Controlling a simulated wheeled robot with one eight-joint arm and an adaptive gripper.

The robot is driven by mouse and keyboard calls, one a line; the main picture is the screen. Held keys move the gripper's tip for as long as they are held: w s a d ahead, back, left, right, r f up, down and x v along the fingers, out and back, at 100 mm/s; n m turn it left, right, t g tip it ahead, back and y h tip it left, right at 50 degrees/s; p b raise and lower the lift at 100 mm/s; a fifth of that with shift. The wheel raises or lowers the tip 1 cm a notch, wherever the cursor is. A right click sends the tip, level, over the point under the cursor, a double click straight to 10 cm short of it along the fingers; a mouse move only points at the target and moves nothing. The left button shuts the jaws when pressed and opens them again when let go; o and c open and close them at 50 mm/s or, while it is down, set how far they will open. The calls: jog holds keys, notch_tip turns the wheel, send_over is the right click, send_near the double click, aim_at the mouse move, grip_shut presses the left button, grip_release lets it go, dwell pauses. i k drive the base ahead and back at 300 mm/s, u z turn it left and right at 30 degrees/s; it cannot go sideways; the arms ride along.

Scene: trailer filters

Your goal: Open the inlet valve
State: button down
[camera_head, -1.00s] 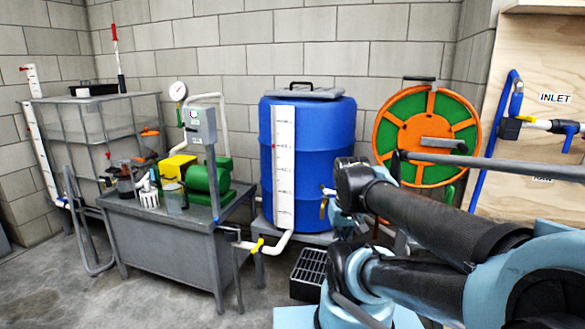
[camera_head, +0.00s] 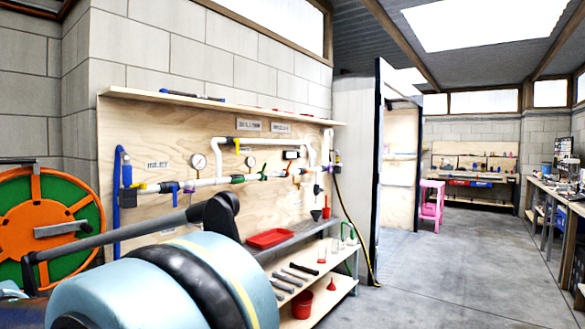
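The inlet pipe run is on a plywood board (camera_head: 140,120) in the middle left, under a small label that looks like INLET (camera_head: 157,165). A white pipe there carries a yellow part (camera_head: 148,187) and a blue-purple valve handle (camera_head: 172,188). A blue hose (camera_head: 118,165) comes down at its left end. The valve is small here, and I cannot tell whether its handle stands open or closed. My arm links fill the lower left, below and in front of the board. My gripper's fingertips cannot be made out.
An orange and green hose reel (camera_head: 40,225) stands at the left. A shelf unit (camera_head: 315,300) with a red tray (camera_head: 270,238) and tools is under the board. Two gauges are on the board. Open concrete floor (camera_head: 430,275) lies to the right, with a pink stool (camera_head: 431,203) farther back.

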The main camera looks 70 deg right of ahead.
aim_at(174, 188)
jog(key=z, duration=2.25)
